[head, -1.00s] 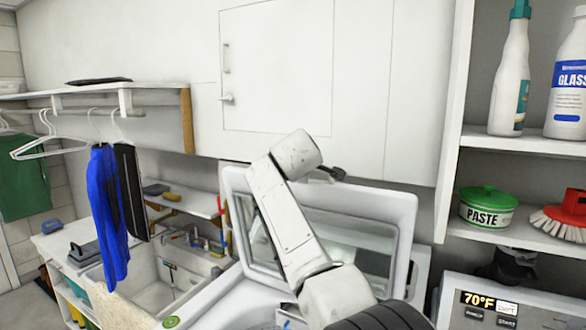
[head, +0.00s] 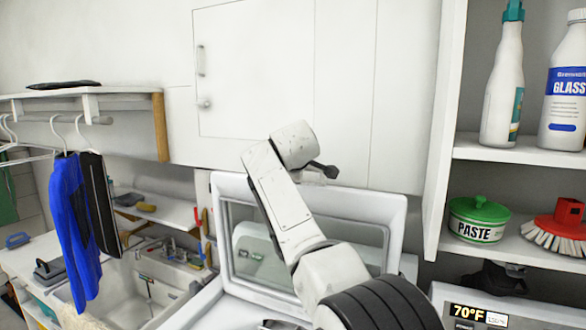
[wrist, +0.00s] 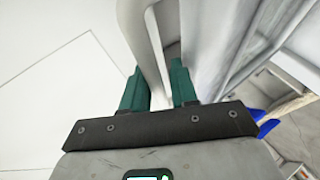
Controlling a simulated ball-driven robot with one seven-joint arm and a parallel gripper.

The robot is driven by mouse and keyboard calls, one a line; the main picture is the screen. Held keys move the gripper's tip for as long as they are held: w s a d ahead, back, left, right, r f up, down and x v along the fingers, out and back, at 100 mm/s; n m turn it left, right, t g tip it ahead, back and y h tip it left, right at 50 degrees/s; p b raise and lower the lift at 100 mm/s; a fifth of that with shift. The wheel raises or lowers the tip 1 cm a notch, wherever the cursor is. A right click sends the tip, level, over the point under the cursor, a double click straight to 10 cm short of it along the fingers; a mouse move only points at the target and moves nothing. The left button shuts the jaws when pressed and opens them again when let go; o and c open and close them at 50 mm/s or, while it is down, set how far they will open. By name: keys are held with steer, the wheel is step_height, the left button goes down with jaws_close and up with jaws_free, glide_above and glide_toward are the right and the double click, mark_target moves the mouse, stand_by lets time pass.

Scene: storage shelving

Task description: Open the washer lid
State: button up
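The washer lid (head: 390,208), a white frame with a window, stands raised, nearly upright, in front of the white wall cabinet in the head view. My gripper (head: 325,171) is at its top edge, small and partly hidden behind my wrist. In the wrist view my gripper (wrist: 160,88) has its two green fingers apart, with the lid's white curved rim (wrist: 148,50) running down between them. Whether the fingers touch the rim is unclear. The washer's white top (head: 215,312) shows below the lid; my arm hides much of the opening.
A sink (head: 140,305) and hanging blue clothes (head: 75,225) are at left. Shelves with bottles (head: 503,90), a paste tub (head: 478,220) and a brush (head: 560,228) stand at right. The cabinet (head: 340,90) is close behind the lid.

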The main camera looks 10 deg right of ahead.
steer(key=shift+s, duration=0.1)
steer(key=b+v, duration=0.4)
steer(key=v, duration=0.6)
steer(key=shift+s+b, duration=0.25)
steer(key=shift+b, duration=0.15)
steer(key=shift+r, duration=0.15)
steer(key=shift+a, duration=0.1)
